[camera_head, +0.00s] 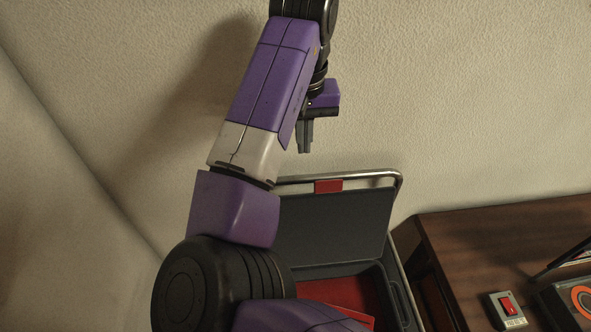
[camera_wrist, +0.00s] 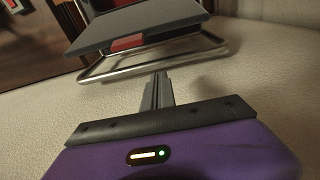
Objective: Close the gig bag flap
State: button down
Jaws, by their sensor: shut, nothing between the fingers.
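The gig bag is a dark grey case (camera_head: 397,295) with a red inside, low in the middle of the head view and partly hidden by my arm. Its flap (camera_head: 335,228) stands open, raised at the back as a flat dark panel. It also shows upper middle in the wrist view (camera_wrist: 140,24). My gripper (camera_head: 305,151) points down above the flap's top edge, apart from it. Its fingers are together and empty, and they also show in the wrist view (camera_wrist: 159,76).
A bent metal tube (camera_head: 385,172) with a red piece (camera_head: 328,186) runs behind the flap's top edge. A brown wooden table (camera_head: 470,238) stands at right, bearing a grey box with a red switch (camera_head: 507,308). A pale wall stands behind.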

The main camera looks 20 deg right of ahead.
jog(key=s+f+p, duration=0.1)
jog(key=f, duration=0.1)
jog(key=s+a+f+p, duration=0.1)
jog(key=f, duration=0.2)
jog(key=s+f+p, duration=0.1)
jog(key=f, duration=0.2)
jog(key=shift+s+a+f, duration=0.1)
jog(key=shift+a+f, duration=0.05)
jog(key=shift+a, duration=0.25)
dwell(0.5)
